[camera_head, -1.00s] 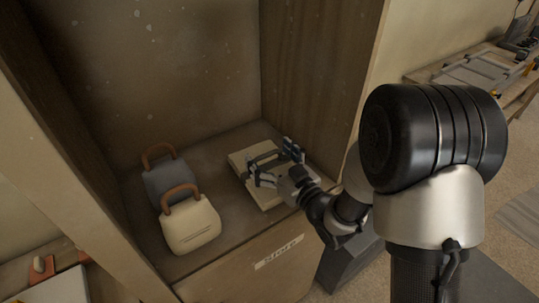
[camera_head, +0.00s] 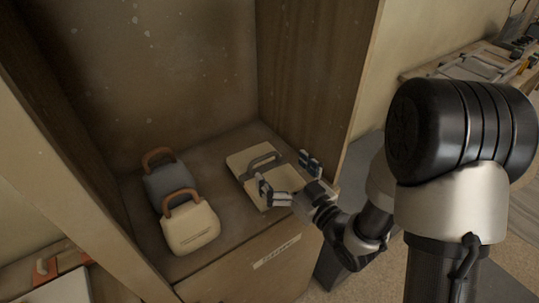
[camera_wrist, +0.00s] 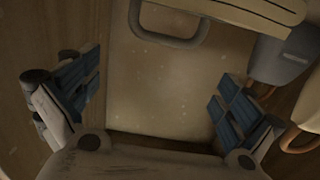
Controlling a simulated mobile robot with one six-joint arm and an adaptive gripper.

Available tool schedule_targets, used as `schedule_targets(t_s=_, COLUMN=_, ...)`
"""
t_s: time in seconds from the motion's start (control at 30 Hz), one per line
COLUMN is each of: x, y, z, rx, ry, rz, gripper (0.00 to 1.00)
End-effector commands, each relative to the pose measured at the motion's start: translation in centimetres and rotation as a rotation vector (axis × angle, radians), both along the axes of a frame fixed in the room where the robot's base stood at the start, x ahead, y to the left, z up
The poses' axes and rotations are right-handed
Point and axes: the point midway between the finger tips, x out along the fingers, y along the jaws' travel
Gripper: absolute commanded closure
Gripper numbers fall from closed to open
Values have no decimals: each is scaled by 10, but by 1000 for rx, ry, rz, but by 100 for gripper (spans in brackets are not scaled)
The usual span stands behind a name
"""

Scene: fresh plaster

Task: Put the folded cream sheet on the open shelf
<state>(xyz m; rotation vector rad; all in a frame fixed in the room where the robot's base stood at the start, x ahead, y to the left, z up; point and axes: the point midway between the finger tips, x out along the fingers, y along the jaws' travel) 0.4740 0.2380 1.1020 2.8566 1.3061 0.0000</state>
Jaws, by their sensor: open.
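The folded cream sheet (camera_head: 243,163) lies flat on the open shelf (camera_head: 226,237), at the right side near the wooden side wall. A grey handle (camera_head: 263,160) stands on top of it. My gripper (camera_head: 287,176) is open and empty, at the front right of the sheet, its fingers apart from the handle; it covers part of the sheet's near side. In the wrist view, the sheet (camera_wrist: 245,10) and its grey handle (camera_wrist: 170,41) show at the top edge, beyond my spread fingertips (camera_wrist: 155,95).
A grey bag (camera_head: 168,183) and a cream bag (camera_head: 190,229), both with brown handles, stand on the shelf's left side. A label (camera_head: 277,252) is on the shelf front. Side walls bound the shelf. A workbench with tools (camera_head: 480,66) is at the far right.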

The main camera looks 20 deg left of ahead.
Motion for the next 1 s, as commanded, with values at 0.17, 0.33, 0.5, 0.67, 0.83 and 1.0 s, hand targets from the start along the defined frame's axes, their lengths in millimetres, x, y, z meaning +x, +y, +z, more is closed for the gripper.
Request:
schedule_targets(t_s=0.17, x=-21, y=-26, z=3, rx=-3, ry=8, rz=1, gripper=0)
schedule_targets(t_s=0.33, x=-28, y=-34, z=3, rx=-4, ry=6, rz=2, gripper=0)
schedule_targets(t_s=0.5, x=-35, y=-40, z=2, rx=-2, ry=3, rz=2, gripper=0)
schedule_targets(t_s=0.67, x=-37, y=-43, z=1, rx=0, ry=1, rz=1, gripper=0)
schedule_targets(t_s=0.83, x=-38, y=-43, z=0, rx=0, ry=0, rz=1, gripper=0)
schedule_targets(t_s=1.0, x=-37, y=-43, z=0, rx=0, ry=0, rz=1, gripper=0)
